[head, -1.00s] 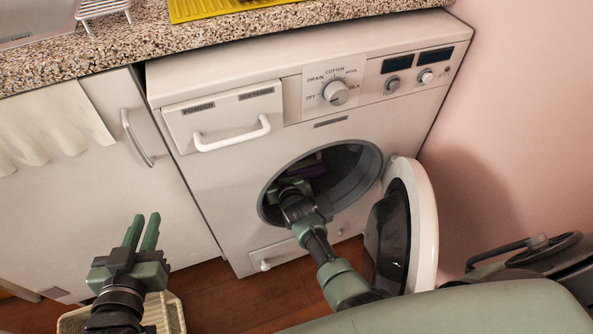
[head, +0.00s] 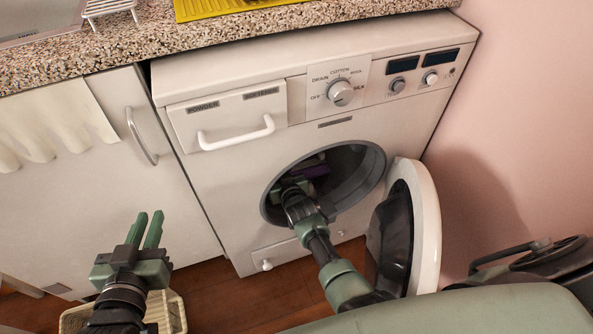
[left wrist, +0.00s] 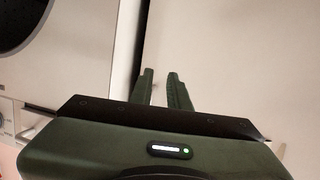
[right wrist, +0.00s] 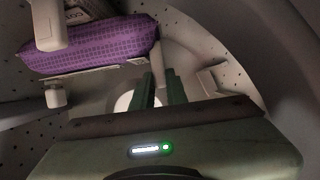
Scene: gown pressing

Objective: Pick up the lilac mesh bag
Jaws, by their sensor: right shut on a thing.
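The lilac mesh bag (right wrist: 95,46) is a purple, finely patterned bundle at the upper left of the right wrist view, inside the drum. Only a small dark purple part of it (head: 315,172) shows in the head view. My right gripper (head: 290,190) is inside the washing machine drum.
The washing machine (head: 235,180) stands under a speckled worktop (head: 120,52). Its round door (head: 430,225) is open to the right of my right arm. A cupboard (head: 100,185) is on the left. A pale basket (head: 172,310) lies on the floor below my left gripper.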

